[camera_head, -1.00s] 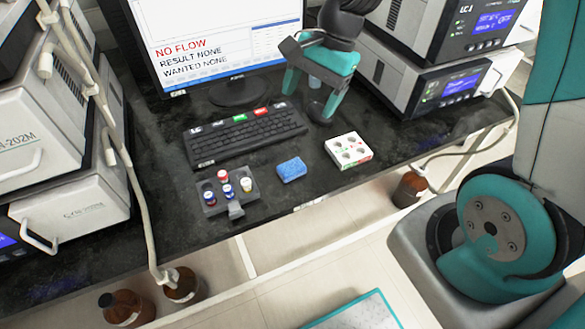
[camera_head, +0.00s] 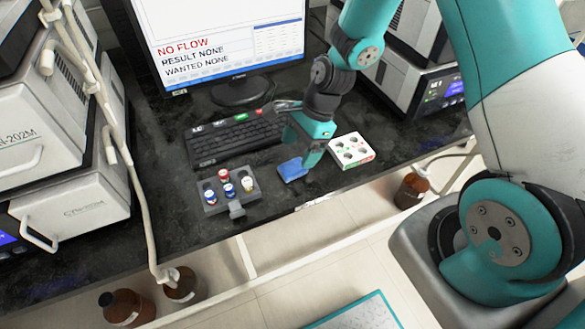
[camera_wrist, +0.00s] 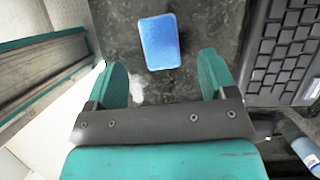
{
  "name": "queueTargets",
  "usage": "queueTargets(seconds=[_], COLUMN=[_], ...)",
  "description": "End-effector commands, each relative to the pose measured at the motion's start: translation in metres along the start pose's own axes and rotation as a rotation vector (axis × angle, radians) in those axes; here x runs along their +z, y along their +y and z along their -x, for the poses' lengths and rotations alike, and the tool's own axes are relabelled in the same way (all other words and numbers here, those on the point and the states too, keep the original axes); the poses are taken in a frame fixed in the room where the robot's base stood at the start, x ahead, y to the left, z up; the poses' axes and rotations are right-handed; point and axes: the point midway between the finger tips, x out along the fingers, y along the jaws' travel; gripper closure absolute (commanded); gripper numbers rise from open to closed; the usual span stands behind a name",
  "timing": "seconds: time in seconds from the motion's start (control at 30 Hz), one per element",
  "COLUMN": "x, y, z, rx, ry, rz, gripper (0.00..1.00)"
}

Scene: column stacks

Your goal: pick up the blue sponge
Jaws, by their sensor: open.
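The blue sponge (camera_head: 291,170) lies flat on the black bench top, between the vial rack and the white box. In the head view my gripper (camera_head: 300,158) hangs just over it and hides part of it. In the wrist view the sponge (camera_wrist: 161,41) lies beyond the fingertips, roughly midway between the two teal fingers. My gripper (camera_wrist: 163,72) is open there, with nothing between its fingers.
A grey rack (camera_head: 215,206) with several capped vials stands left of the sponge. A white box with round holes (camera_head: 351,150) sits to its right. The keyboard (camera_head: 235,139) lies behind, near the monitor (camera_head: 225,40). The bench's front edge is close.

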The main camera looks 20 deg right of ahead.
Motion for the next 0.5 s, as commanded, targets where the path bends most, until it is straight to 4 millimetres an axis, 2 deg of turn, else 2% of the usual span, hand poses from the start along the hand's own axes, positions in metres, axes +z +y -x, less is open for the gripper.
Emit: queueTargets(seconds=[0.3,0.5], x=[-0.004,-0.005], y=[0.001,0.001], z=[-0.044,-0.051], rx=[0.004,0.000], ry=[0.000,0.000], rz=[0.001,0.001], gripper=[0.22,0.22])
